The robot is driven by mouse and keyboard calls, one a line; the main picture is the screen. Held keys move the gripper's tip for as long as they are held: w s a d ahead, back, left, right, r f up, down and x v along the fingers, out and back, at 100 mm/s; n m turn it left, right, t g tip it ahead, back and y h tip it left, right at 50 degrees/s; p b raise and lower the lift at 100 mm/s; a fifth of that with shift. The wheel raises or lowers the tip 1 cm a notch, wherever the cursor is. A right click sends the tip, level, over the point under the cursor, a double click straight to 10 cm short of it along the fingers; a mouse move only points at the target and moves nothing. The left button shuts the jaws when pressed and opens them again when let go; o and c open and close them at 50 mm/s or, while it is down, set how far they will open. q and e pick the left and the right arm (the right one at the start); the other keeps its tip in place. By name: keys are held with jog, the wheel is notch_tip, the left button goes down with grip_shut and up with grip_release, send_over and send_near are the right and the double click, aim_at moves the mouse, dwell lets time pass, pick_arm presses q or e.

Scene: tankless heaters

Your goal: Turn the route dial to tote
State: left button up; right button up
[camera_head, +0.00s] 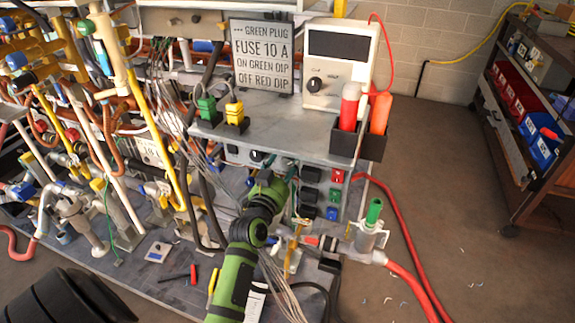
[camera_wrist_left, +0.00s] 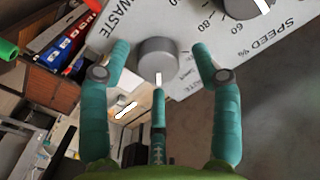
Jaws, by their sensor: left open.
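The route dial is a round grey knob (camera_wrist_left: 156,58) with a white mark pointing down in the left wrist view. It sits on a pale panel (camera_wrist_left: 185,25) lettered WASTE beside the knob. No tote lettering is visible. My left gripper (camera_wrist_left: 158,75) is open, its three teal fingers spread around the knob, one on each side and one below. I cannot tell whether any finger touches it. In the head view my green left arm reaches under the grey shelf, where the left gripper (camera_head: 287,170) is partly hidden at the panel. My right gripper is not in view.
A second knob (camera_wrist_left: 240,8) and a SPEED % scale share the panel. The grey shelf (camera_head: 285,130) overhangs the gripper, bearing a sign (camera_head: 262,55) and a white meter (camera_head: 340,65). Coloured switches (camera_head: 337,175) and a red hose (camera_head: 395,215) lie to the right. Pipes crowd the left.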

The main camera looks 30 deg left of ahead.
pick_arm(q)
jog(key=shift+w+a, duration=0.1)
jog(key=shift+w, duration=0.2)
jog(key=c, duration=1.1)
